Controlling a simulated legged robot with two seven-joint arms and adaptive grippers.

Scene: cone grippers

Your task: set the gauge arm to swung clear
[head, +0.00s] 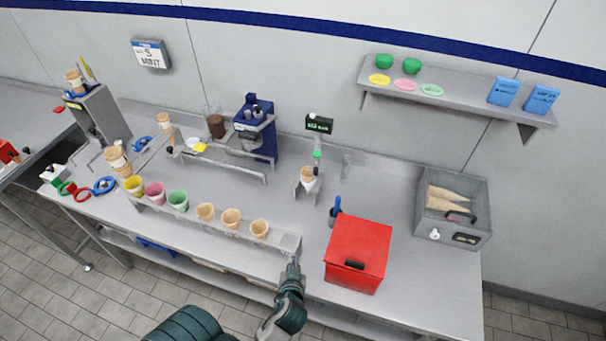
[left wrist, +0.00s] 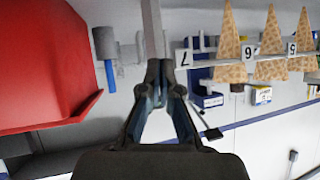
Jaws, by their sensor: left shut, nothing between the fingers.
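My left gripper (head: 292,268) is shut and empty at the front edge of the bench, by the right end of the cone rack (head: 215,231). In the left wrist view its fingertips (left wrist: 165,75) are together, with a grey bar (left wrist: 152,28) just beyond them. I cannot tell for sure which part is the gauge arm. A long grey bar (head: 225,166) with a black knob (head: 170,150) lies behind the rack, left of the cone stand (head: 308,183). My right gripper is not in view.
A red box (head: 357,252) stands close to the right of my left gripper, with a blue-handled tool (head: 335,210) behind it. A grey bin (head: 453,207) stands at the right. Bench between stand and bin is mostly clear.

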